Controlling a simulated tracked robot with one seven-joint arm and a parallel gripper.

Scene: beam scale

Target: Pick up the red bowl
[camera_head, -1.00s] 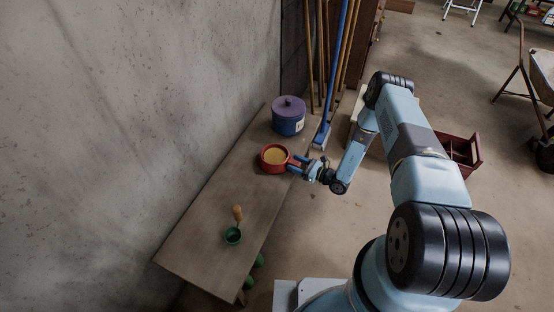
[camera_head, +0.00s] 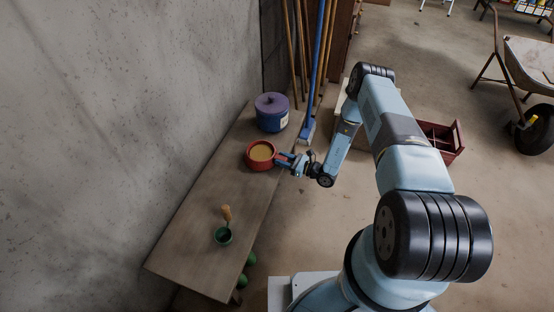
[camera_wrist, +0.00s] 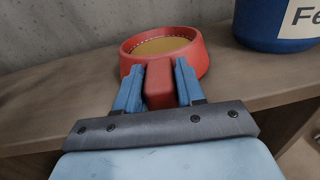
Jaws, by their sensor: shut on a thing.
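The red bowl (camera_head: 249,162) is upright on the wooden bench, near its right edge, with a tan, grainy filling inside. In the wrist view the bowl (camera_wrist: 201,57) has a thick red handle (camera_wrist: 159,86) pointing towards me. My gripper (camera_head: 283,160) comes in from the right, at the bowl's side. In the wrist view the blue fingers of my gripper (camera_wrist: 158,82) sit on both sides of the handle and are shut on it. I cannot tell whether the bowl's base touches the bench.
A blue lidded pot (camera_head: 272,116) with a label stands just behind the bowl. A concrete wall borders the left; several poles (camera_head: 313,75) lean behind. A red crate (camera_head: 452,148) is on the floor.

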